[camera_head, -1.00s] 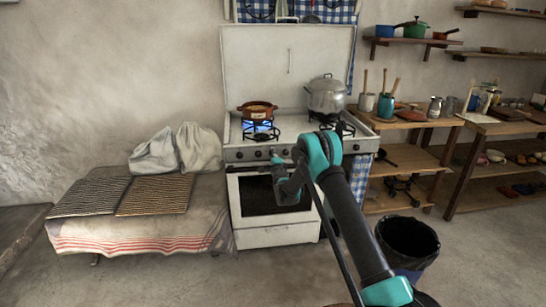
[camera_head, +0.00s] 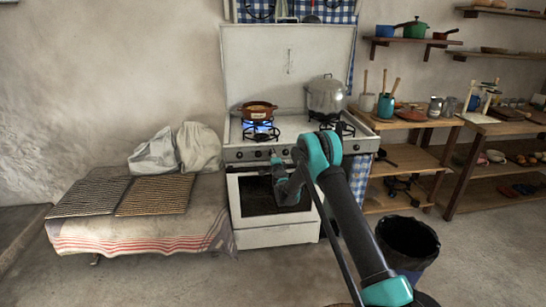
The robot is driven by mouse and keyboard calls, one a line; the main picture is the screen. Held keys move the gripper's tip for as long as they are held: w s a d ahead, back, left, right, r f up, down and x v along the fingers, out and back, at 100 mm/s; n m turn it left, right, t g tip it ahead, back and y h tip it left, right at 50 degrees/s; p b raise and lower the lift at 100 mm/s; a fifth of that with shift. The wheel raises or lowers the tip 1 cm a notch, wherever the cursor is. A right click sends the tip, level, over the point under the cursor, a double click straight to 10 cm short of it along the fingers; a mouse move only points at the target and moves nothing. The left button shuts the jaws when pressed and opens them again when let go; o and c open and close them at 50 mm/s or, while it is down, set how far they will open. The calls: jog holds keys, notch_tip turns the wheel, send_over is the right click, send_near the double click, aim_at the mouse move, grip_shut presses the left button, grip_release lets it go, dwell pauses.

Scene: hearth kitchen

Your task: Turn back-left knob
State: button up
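The white stove (camera_head: 285,237) stands against the wall with its lid raised. A row of dark knobs runs along its front panel; the knobs at the left (camera_head: 240,155) show, and some others are hidden behind my arm. A blue flame (camera_head: 262,127) burns on the left burner under a brown pot (camera_head: 257,110). A silver pot (camera_head: 325,95) stands on the right burner. My gripper (camera_head: 276,160) is at the front panel, just right of the left knobs. It is small and partly hidden by my arm, so I cannot tell its finger state or whether it touches a knob.
A low cloth-covered bench (camera_head: 150,235) with dark racks and white bags is left of the stove. A black bin (camera_head: 408,243) stands at the right. Wooden shelves (camera_head: 410,160) are right of the stove. Floor in front is open.

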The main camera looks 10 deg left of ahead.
jog(key=o, duration=0.4)
jog(key=shift+c, duration=0.2)
jog(key=v, duration=1.2)
jog(key=s+d+r+n+g+y, duration=0.25)
jog(key=s+r+n, duration=0.25)
jog(key=r, duration=0.6)
jog(key=s+d+r+n+g, duration=0.35)
jog(key=s+d+n, duration=0.3)
jog(key=s, duration=0.35)
jog(key=s+d+f+g+h, duration=0.2)
jog(key=s+d, duration=0.6)
jog(key=s, duration=0.4)
jog(key=s+d+f+n+g+h, duration=0.1)
jog(key=s+d+f, duration=0.4)
jog(key=s, duration=0.8)
jog(key=s+d+f+n+g+h, duration=0.1)
jog(key=s+d+f+g+h, duration=0.2)
jog(key=s+d, duration=0.8)
jog(key=shift+s+d+f+g+h, duration=0.25)
jog(key=shift+s+g+h, duration=0.45)
jog(key=shift+s, duration=0.4)
